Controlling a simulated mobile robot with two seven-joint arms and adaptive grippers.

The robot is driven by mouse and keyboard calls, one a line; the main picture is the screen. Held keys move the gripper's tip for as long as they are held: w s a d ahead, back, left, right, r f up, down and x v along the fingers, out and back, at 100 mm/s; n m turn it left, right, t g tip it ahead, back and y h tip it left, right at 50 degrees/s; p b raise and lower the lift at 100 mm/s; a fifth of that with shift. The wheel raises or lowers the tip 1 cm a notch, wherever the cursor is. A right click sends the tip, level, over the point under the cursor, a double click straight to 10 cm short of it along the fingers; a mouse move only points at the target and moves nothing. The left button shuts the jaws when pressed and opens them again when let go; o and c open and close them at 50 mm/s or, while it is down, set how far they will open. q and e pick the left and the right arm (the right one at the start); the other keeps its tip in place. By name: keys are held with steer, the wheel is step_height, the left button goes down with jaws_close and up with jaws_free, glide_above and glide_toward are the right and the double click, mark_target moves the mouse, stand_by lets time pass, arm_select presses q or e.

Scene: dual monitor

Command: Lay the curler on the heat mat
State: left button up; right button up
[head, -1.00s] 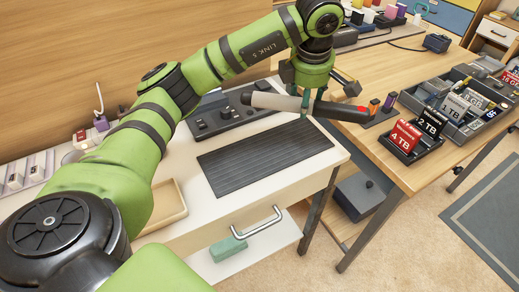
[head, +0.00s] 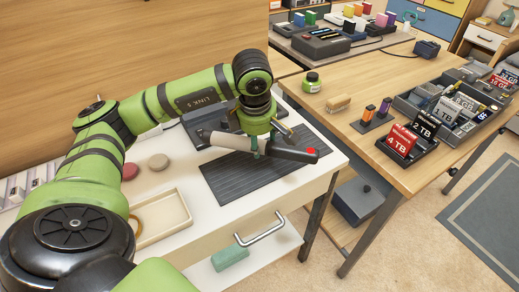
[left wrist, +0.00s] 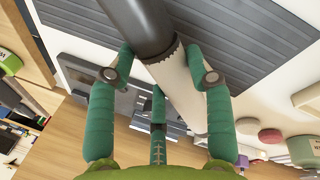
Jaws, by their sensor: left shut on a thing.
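The curler (head: 228,141) has a pale sleeve on its left part and a black part with a red end on the right. My left gripper (head: 262,148) is shut on it near where pale meets black. The heat mat (head: 245,182) is a dark ribbed mat flat on the white desk. The curler lies across the mat's far part in the head view and appears held above it; the gap is hard to judge. In the left wrist view the curler (left wrist: 180,80) runs between the green fingers, with the ribbed mat (left wrist: 245,50) behind it. My right gripper is out of view.
A beige tray (head: 183,229) sits at the desk's front left, with red and tan round pieces (head: 158,161) behind it. A dark stand (head: 196,112) is beyond the mat. The wooden table (head: 353,158) on the right holds card racks and a green jar (head: 312,82).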

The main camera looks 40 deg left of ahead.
arm_select(q)
steer(key=shift+s+x, duration=0.2)
steer(key=shift+x, duration=0.7)
steer(key=shift+s+x, duration=0.2)
steer(key=shift+x, duration=0.7)
steer(key=shift+d+f, duration=0.15)
steer(key=shift+f, duration=0.1)
steer(key=o, duration=1.5)
steer(key=shift+r, duration=0.1)
steer(key=v, duration=1.2)
steer(key=shift+d, duration=0.1)
